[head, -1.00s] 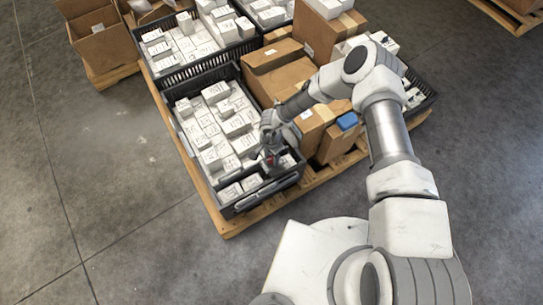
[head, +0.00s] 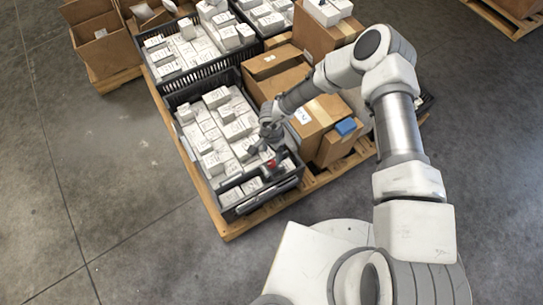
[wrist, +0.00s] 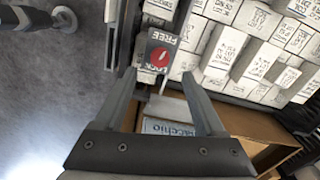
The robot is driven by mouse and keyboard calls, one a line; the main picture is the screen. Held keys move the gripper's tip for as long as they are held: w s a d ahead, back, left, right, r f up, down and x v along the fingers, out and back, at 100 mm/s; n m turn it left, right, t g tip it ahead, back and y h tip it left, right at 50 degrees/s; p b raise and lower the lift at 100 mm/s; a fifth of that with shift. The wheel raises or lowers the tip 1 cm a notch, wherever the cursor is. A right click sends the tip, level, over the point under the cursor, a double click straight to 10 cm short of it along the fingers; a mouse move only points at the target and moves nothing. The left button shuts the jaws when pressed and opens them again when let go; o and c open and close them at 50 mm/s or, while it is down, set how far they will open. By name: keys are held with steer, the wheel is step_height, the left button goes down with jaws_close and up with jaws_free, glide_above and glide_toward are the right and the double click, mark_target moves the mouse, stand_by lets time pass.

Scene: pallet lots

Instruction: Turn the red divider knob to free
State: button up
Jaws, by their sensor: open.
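The red divider knob (wrist: 160,58) is a small round dial on a dark plate (wrist: 162,38) lettered FREE and LOCK, which appears upside down in the wrist view. Which word its pointer marks is too small to tell surely. In the head view the knob (head: 271,164) shows near the front end of the nearest black crate (head: 236,203). My gripper (wrist: 159,76) is open and empty. In the wrist view its two fingertips lie either side of the knob's line, apart from it. In the head view my gripper (head: 267,143) is just behind and above the knob.
White labelled boxes (head: 215,125) fill the crate around the knob. All sit on a wooden pallet (head: 228,228). Open floor lies left and in front.

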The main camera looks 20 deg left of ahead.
step_height(320, 180, up, 10)
steer(key=p, duration=0.3)
steer(key=shift+r, duration=0.2)
